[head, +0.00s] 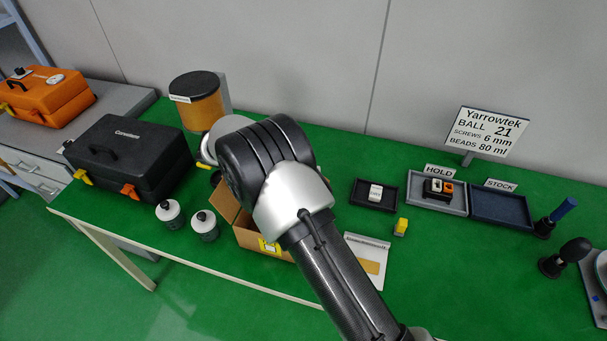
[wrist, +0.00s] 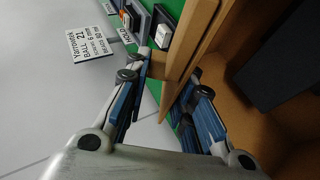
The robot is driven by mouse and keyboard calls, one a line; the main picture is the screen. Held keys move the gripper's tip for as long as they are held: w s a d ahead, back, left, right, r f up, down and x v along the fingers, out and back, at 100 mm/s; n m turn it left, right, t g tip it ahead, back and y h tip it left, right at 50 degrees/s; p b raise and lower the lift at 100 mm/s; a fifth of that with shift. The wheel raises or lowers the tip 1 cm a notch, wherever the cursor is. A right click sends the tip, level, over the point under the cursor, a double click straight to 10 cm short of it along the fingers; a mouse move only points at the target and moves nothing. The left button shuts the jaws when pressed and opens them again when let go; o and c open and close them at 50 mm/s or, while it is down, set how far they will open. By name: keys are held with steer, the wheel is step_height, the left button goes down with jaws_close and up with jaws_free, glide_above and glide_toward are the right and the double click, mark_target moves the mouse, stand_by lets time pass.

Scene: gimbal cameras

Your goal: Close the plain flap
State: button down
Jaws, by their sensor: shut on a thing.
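The open cardboard box (head: 252,239) stands near the front edge of the green table, largely behind my arm in the head view. A brown flap (head: 226,201) sticks up at its left, and a yellow label (head: 268,246) shows on its front. In the wrist view, my gripper (wrist: 163,100) is shut on a cardboard flap (wrist: 172,66) with no marking visible, its blue-padded fingers on either side of it. The box interior (wrist: 245,110) opens to the right, with a dark object (wrist: 280,60) inside. My arm hides the fingers in the head view.
A black case (head: 132,158) and an orange-filled canister (head: 197,102) stand beyond.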

steer(key=shift+a+f+h, duration=0.15)
steer(key=shift+f+h, duration=0.15)
steer(key=shift+h, duration=0.1)
stand_by(0.3)
steer(key=c, duration=1.4)
jaws_free()
steer(key=shift+c, duration=0.2)
steer(key=w+v, duration=0.1)
steer(key=v, duration=1.1)
steer(key=shift+s, duration=0.35)
steer(key=shift+c, duration=0.4)
